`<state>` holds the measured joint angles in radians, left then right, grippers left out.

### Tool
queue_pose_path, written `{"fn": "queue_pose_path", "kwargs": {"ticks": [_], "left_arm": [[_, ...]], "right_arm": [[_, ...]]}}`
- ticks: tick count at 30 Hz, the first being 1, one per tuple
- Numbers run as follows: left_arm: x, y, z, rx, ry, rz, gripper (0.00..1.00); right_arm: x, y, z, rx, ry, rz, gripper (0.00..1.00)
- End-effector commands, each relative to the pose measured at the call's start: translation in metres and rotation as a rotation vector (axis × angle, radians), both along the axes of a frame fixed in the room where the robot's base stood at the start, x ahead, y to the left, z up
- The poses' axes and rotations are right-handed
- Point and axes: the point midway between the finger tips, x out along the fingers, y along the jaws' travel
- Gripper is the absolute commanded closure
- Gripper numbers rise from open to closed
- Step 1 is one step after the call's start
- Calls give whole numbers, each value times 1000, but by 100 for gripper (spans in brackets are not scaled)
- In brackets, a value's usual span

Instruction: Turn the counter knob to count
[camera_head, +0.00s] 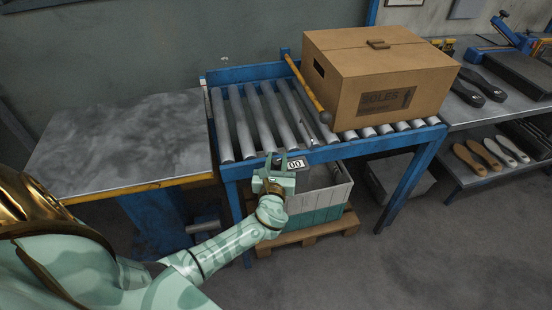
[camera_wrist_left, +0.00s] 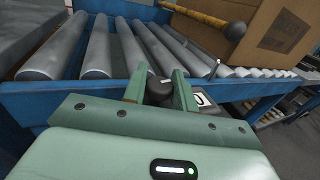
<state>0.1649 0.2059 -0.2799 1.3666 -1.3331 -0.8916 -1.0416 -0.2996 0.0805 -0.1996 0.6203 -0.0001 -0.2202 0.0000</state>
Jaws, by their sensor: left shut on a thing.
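The counter (camera_head: 296,163) is a small box on the front blue rail of the roller table; its display reads 00 in the head view. Its white display also shows partly in the left wrist view (camera_wrist_left: 202,100), beside the right finger. The dark round counter knob (camera_wrist_left: 158,88) sits at the left of the display. My left gripper (camera_head: 276,160) reaches up to the rail from the front, and its green fingers (camera_wrist_left: 158,90) are shut on the knob, one on each side. The knob's lower part is hidden by the gripper body. My right gripper is not in view.
A cardboard box (camera_head: 378,75) stands on the rollers (camera_head: 262,115). A yellow bar with a dark ball end (camera_head: 326,117) lies over the rollers beside it. A grey-green crate (camera_head: 322,198) sits on a pallet below. A metal-topped table (camera_head: 120,135) is at left.

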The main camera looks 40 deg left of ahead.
Motion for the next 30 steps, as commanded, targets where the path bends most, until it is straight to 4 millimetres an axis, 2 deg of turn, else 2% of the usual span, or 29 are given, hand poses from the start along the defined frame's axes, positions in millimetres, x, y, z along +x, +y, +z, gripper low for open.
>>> {"fn": "queue_pose_path", "kwargs": {"ticks": [8,18,30], "left_arm": [[1,-2,-5,-3,3,261,95],[1,-1,-7,-1,4,561,95],[0,0,-4,1,3,775,95]], "right_arm": [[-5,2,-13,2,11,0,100],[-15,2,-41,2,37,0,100],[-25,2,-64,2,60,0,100]]}}
